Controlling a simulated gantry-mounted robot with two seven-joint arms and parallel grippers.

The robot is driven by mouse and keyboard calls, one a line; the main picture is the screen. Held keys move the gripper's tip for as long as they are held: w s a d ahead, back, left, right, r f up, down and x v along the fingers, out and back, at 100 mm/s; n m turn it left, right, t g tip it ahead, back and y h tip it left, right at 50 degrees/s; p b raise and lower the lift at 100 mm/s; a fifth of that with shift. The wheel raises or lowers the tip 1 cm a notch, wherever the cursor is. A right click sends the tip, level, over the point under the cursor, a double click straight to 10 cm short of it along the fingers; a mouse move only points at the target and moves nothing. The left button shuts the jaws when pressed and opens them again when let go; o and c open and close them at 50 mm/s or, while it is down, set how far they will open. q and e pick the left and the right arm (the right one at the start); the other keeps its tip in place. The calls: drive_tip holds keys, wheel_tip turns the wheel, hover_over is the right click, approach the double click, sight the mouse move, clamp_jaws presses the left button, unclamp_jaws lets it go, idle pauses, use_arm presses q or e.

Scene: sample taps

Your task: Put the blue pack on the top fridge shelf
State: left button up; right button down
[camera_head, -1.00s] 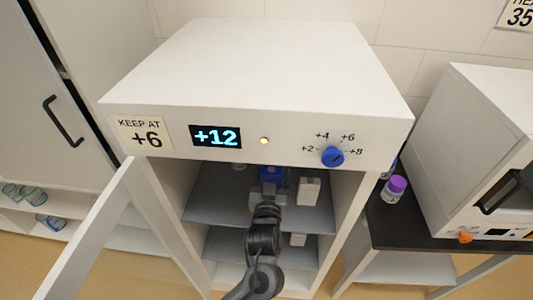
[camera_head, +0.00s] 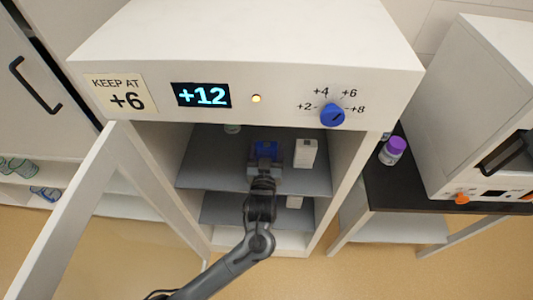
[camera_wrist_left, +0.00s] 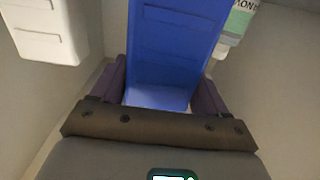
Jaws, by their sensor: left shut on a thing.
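The fridge (camera_head: 250,45) stands open, with its door (camera_head: 75,215) swung out to the left. The blue pack (camera_head: 265,150) is inside, over the top shelf (camera_head: 208,160), just left of a white box (camera_head: 305,153). My left gripper (camera_head: 264,163) is shut on it from the front. In the left wrist view the blue pack (camera_wrist_left: 172,50) stands between the two fingers of the left gripper (camera_wrist_left: 160,90). Whether its base touches the shelf cannot be told. My right gripper is not in view.
A green-labelled container (camera_wrist_left: 237,22) is behind the pack, to its right in the wrist view. Another white box (camera_head: 294,202) is on the lower shelf (camera_head: 225,208). The top shelf's left part looks clear. A purple-capped bottle (camera_head: 392,151) stands on the dark table at right.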

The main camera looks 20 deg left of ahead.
use_arm(q)
drive_tip(key=shift+f, duration=0.7)
drive_tip(key=shift+f, duration=0.15)
drive_tip(key=o, duration=1.2)
drive_tip(key=shift+s+d+r, duration=0.2)
drive_tip(key=shift+s, duration=0.35)
drive_tip(key=p+v, duration=0.1)
drive_tip(key=v, duration=0.9)
drive_tip(key=shift+s+d+p, duration=0.15)
drive_tip(key=shift+s+p, duration=0.2)
